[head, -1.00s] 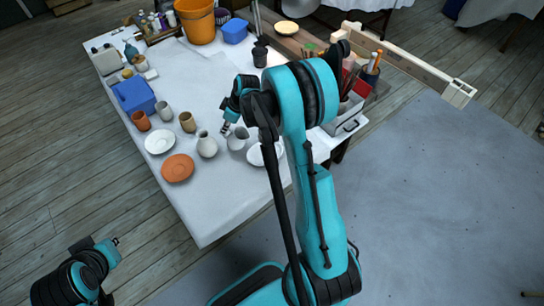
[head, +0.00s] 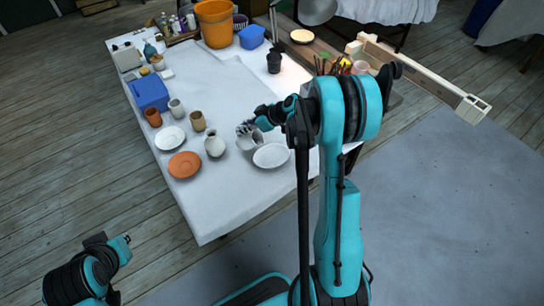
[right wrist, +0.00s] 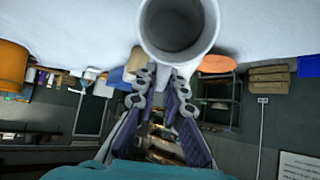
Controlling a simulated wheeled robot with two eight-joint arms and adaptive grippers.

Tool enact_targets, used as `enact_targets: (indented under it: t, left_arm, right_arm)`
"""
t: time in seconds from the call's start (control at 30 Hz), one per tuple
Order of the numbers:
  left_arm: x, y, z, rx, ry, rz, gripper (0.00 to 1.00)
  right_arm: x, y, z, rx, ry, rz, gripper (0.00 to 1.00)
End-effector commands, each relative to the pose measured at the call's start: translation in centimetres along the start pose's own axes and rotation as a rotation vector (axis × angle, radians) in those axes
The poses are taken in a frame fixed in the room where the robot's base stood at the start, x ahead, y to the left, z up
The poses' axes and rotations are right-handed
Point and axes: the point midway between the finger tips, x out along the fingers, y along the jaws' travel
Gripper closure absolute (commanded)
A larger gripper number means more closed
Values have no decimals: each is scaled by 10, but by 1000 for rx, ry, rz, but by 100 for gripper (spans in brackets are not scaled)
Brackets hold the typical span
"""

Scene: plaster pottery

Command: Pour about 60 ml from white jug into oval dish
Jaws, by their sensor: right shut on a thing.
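The white jug (head: 250,141) is in my right gripper (head: 246,128), which is shut on it near the front middle of the table. The jug looks tilted, beside and slightly behind the white oval dish (head: 271,156). No stream shows, and the dish looks empty. In the right wrist view the jug's round mouth (right wrist: 180,25) shows a grey inside; I cannot tell the liquid level. The fingers of the right gripper (right wrist: 163,76) meet its wall. My left gripper (head: 127,240) is off the table at lower left, too small to tell its opening.
A white vase (head: 214,145) stands left of the jug. An orange plate (head: 185,165), a white plate (head: 170,137) and several cups, including a tan one (head: 198,121), are farther left. A blue box (head: 151,94) is behind them. The table's front part is clear.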

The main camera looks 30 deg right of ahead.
Motion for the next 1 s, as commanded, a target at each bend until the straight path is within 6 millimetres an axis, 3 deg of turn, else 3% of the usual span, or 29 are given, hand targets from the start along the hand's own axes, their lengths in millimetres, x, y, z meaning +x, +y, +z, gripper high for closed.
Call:
enact_targets:
  t: [1.0]
  left_arm:
    - [18, 0, 13, 0, 0, 0, 100]
  right_arm:
    - [-6, 2, 9, -2, 183, -4, 100]
